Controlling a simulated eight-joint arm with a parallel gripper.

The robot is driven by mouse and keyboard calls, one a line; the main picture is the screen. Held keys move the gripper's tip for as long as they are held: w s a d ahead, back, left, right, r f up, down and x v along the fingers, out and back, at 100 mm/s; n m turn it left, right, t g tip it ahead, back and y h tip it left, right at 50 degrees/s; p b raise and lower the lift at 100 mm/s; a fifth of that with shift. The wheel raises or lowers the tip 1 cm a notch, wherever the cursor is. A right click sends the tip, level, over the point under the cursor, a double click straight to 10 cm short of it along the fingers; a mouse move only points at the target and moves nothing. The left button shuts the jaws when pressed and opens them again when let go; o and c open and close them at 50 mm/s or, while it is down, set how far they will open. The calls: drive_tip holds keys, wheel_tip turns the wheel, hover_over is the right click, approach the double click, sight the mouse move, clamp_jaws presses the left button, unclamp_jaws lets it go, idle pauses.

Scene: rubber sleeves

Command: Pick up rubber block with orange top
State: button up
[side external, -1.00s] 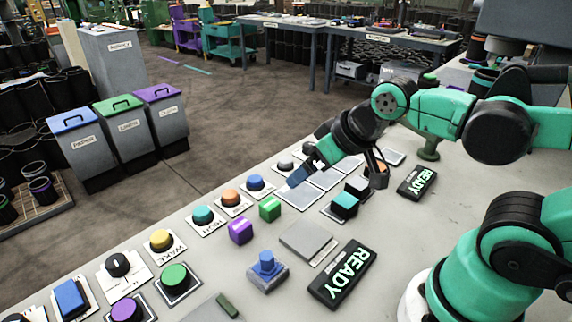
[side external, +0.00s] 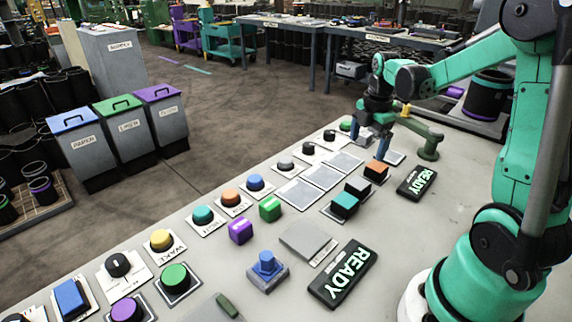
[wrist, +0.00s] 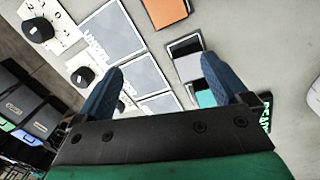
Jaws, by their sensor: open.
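The rubber block with the orange top (side external: 376,168) stands on the pale table at the far end of a short row of blocks. In the wrist view the orange top (wrist: 166,12) is at the upper edge, partly cut off, ahead of the fingertips. My gripper (side external: 369,147) points down with its blue fingers spread, above and slightly behind the block in the side view. In the wrist view my gripper (wrist: 162,66) is open and nothing is held between the fingers.
A grey-topped block (side external: 358,186) and a teal-topped block (side external: 344,204) stand in the same row. Flat grey panels (side external: 321,177) lie to the left. Round buttons and knobs line the left edge.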

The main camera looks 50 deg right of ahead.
sight(377, 166)
drive_tip(key=d+f+n, duration=0.1)
drive_tip(key=s+d+f+n, duration=0.1)
drive_tip(key=d+g, duration=0.1)
drive_tip(key=d, duration=0.1)
drive_tip(key=shift+s+f+n+y, duration=0.4)
drive_tip(key=shift+f, duration=2.75)
drive_tip(key=c, duration=1.4)
drive_tip(key=shift+r, duration=0.15)
wheel_tip(377, 166, up, 20)
drive_tip(key=shift+f, duration=0.1)
